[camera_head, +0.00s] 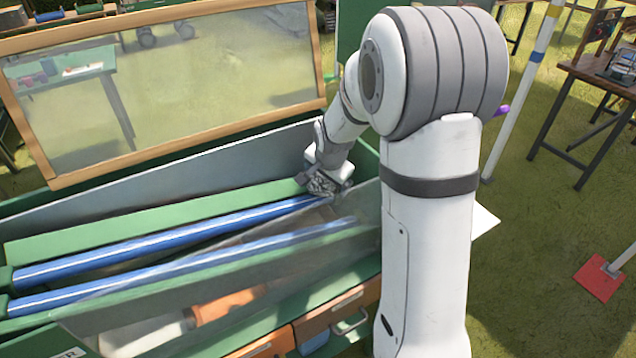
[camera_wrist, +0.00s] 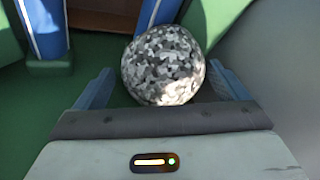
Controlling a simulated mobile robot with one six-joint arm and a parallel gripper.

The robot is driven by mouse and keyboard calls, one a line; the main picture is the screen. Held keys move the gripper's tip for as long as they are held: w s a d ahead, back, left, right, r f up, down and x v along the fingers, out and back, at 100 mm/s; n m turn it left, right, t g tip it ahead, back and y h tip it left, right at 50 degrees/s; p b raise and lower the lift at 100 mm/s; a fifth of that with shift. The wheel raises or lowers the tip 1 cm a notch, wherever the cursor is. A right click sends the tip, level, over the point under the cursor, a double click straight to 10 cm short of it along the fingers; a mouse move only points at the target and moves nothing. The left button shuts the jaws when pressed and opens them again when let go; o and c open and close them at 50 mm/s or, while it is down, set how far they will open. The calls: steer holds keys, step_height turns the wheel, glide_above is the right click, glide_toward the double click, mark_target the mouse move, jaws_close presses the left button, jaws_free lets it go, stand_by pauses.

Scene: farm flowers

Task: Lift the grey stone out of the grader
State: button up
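The grey stone (camera_wrist: 163,66) is a round, speckled grey-and-white lump in the wrist view. It sits low in the grader, at the ends of the blue rollers (camera_wrist: 150,12). My gripper (camera_wrist: 167,72) is open, with one blue-grey finger on each side of the stone and a small gap visible at each side. In the head view, the grader (camera_head: 150,222) is a long green trough with two blue rollers, and my gripper (camera_head: 326,180) reaches down into its right end. A speckled patch shows there at the gripper, but the stone's outline is not clear.
A wood-framed clear panel (camera_head: 170,90) stands behind the grader. A grey sloping wall (camera_wrist: 270,50) is close on the gripper's right. Orange drawers (camera_head: 335,312) are under the grader's front. A table (camera_head: 605,80) and a striped pole (camera_head: 522,90) stand at the right.

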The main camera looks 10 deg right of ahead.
steer(key=c, duration=1.4)
steer(key=shift+r, duration=0.15)
step_height(320, 180, up, 28)
steer(key=shift+b, duration=0.4)
